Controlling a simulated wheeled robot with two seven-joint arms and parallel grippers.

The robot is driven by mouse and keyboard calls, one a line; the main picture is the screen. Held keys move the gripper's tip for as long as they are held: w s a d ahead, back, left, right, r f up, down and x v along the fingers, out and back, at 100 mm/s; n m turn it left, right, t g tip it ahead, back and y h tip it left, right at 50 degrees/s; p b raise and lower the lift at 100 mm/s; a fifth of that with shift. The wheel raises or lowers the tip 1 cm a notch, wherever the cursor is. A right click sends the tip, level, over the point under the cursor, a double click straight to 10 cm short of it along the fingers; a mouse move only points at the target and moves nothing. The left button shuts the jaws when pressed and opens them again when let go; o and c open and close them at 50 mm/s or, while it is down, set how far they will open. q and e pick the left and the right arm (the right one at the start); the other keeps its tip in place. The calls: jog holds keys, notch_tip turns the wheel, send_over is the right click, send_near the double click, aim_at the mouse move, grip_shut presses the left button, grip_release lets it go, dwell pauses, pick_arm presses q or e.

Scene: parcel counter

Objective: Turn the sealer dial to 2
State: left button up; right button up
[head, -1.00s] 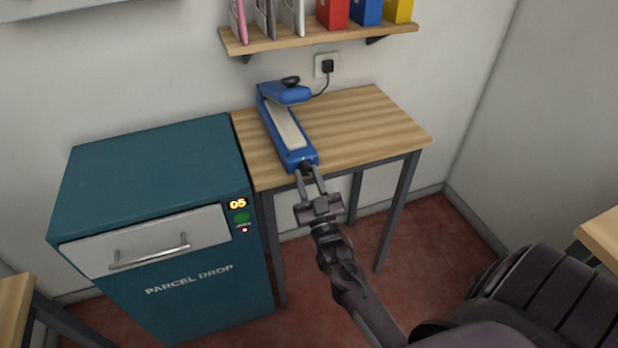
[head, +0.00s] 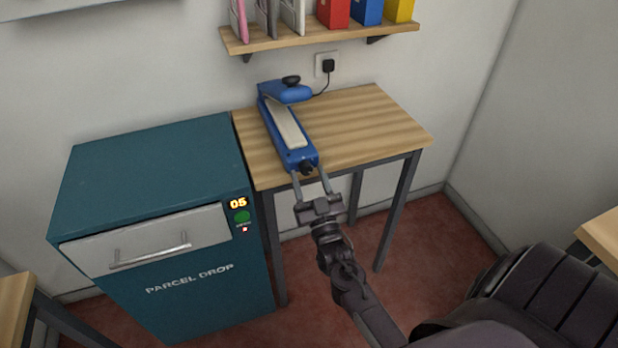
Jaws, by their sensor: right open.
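The blue sealer (head: 290,138) lies on the small wooden table, with a pale strip along its top and a black knob at its far end. Its dark dial (head: 307,168) is on the near end, facing me; the number it points to is too small to read. My right gripper (head: 311,181) is open just in front of the dial. Its two fingers are spread, one to each side of the dial's near side, and hold nothing. I cannot tell whether they touch it. My left gripper is not in view.
The wooden table (head: 370,130) is bare right of the sealer. A teal parcel drop cabinet (head: 150,180) with a drawer and a display reading 05 stands to the left. A shelf (head: 330,38) with binders and a wall socket (head: 327,65) with a plug are behind.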

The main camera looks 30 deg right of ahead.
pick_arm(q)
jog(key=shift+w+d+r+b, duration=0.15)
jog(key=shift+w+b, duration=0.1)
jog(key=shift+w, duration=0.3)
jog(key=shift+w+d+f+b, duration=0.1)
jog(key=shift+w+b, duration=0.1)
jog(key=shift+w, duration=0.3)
pick_arm(e)
jog(key=v, duration=0.7)
jog(key=shift+s+f, duration=0.15)
jog(key=shift+s, duration=0.15)
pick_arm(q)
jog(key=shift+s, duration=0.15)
pick_arm(e)
jog(key=shift+a, duration=0.1)
